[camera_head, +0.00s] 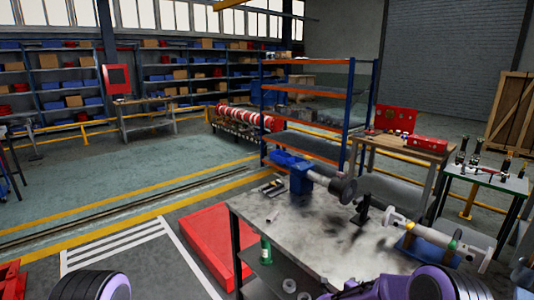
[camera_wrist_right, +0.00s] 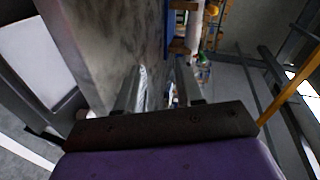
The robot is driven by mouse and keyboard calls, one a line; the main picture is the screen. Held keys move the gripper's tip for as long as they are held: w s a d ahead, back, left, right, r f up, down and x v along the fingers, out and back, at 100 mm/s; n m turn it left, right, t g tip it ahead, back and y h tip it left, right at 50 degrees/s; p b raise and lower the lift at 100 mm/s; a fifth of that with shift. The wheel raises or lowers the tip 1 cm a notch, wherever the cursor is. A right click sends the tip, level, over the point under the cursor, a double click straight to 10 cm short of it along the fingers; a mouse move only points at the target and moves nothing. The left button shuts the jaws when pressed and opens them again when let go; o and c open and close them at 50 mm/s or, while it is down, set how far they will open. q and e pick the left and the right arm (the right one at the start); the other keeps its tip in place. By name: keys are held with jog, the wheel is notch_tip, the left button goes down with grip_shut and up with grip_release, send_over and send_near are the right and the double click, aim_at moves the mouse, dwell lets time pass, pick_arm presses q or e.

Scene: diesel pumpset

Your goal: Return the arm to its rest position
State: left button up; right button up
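My right arm (camera_head: 415,287) shows as purple and dark links at the bottom of the head view, in front of the workbench (camera_head: 335,240). My right gripper (camera_wrist_right: 160,85) shows in the right wrist view with its two grey fingers apart and nothing visible between them. The grey bench surface (camera_wrist_right: 105,40) appears beside and beyond the fingers, tilted in this view. A purple and black part of my left arm (camera_head: 90,286) shows at the bottom left of the head view. My left gripper is out of view.
A red platform (camera_head: 208,240) lies left of the bench. Blue and orange shelving (camera_head: 310,95) stands behind. The floor at left is open.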

jog(key=s+a+f+n+y+b, duration=0.2)
jog(key=s+f+n+y, duration=0.2)
jog(key=s+f+n, duration=0.45)
jog(key=s+a+f+n+y+b, duration=0.25)
jog(key=s+f+n, duration=0.35)
jog(key=s+f, duration=0.45)
jog(key=s+d+f+n+g+y+b, duration=0.1)
jog(key=s+d+f+n+g+b, duration=0.1)
jog(key=s, duration=0.9)
jog(key=s+d+f+n+g+y+b, duration=0.1)
jog(key=s+d+f+n+g+b, duration=0.1)
jog(key=s, duration=1)
jog(key=shift+s+f+n+g+b, duration=0.25)
jog(key=shift+f+n+g+b, duration=0.35)
jog(key=shift+g, duration=0.3)
jog(key=shift+r, duration=0.1)
